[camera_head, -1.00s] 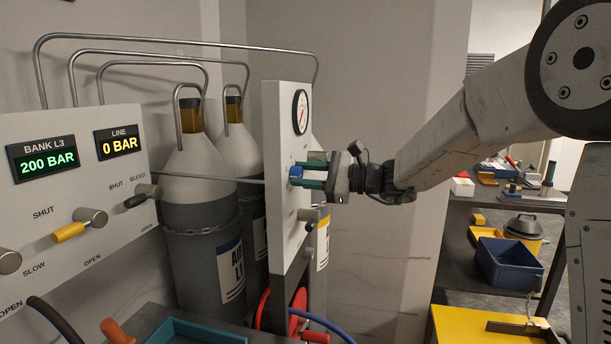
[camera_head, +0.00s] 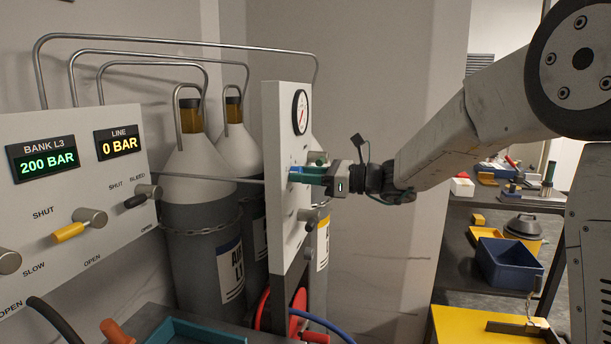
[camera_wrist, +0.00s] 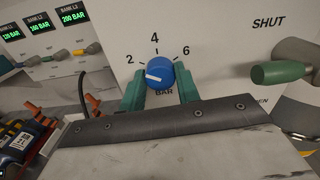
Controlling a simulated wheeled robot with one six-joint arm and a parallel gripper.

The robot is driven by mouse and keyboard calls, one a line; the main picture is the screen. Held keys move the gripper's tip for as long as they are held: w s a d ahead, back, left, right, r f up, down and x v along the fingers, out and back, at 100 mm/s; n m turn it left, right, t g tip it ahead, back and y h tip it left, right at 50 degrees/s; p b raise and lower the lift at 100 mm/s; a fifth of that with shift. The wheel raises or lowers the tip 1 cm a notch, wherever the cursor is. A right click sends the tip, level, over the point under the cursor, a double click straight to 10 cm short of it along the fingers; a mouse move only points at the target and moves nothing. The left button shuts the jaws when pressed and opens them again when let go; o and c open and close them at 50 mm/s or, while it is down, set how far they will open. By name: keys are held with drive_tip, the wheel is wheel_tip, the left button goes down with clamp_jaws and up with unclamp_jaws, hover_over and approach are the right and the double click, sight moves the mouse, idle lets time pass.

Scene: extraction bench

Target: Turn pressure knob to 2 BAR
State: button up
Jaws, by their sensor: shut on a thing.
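The blue pressure knob (camera_wrist: 161,70) sits on the white panel in the wrist view, with the marks 2, 4 and 6 around it and BAR below. Its white pointer faces left, close to the 2 mark (camera_wrist: 129,62) and slightly below it. My gripper (camera_wrist: 160,86) is shut on the knob, one green finger on each side. In the head view my gripper (camera_head: 312,174) reaches the panel (camera_head: 272,215) from the right, and only a bit of the blue knob (camera_head: 295,170) shows. The round gauge (camera_head: 301,112) above has a red needle; its reading is too small to tell.
A green-handled valve (camera_wrist: 278,72) marked SHUT is right of the knob in the wrist view. A small lever (camera_head: 310,226) sits below my gripper. Gas cylinders (camera_head: 200,225) stand behind the panel. The LINE display (camera_head: 119,142) reads 0 BAR.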

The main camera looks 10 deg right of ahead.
drive_tip(key=shift+f, duration=0.1)
idle(0.3)
drive_tip(key=o, duration=1)
drive_tip(key=shift+d, duration=0.1)
drive_tip(key=v, duration=0.7)
drive_tip(key=shift+s+d, duration=0.15)
drive_tip(key=shift+d, duration=0.2)
